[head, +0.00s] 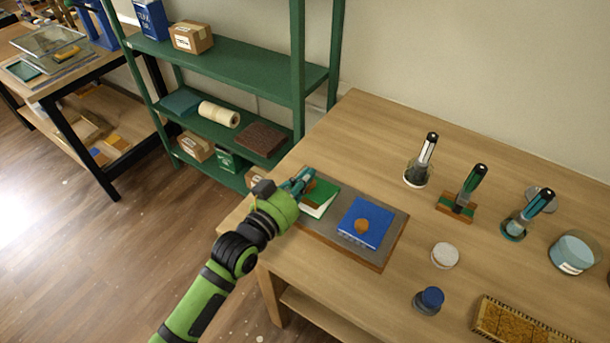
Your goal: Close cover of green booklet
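The green booklet (327,193) lies at the left end of a grey board (395,238) with a brown edge, on the wooden table. White page shows along its front side, and its green cover looks slightly raised. Its left part is hidden by my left gripper (304,182). The gripper's teal fingers are at the booklet's upper left, beside a small brown piece; contact and finger spacing are unclear. My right gripper is out of view.
Tools in stands (421,160) are at the table's back. A white round lid (445,255), a blue-topped jar (430,299), a glass jar (572,254) and a woven tray (520,325) are on the right. A green shelf (225,66) stands close behind on the left.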

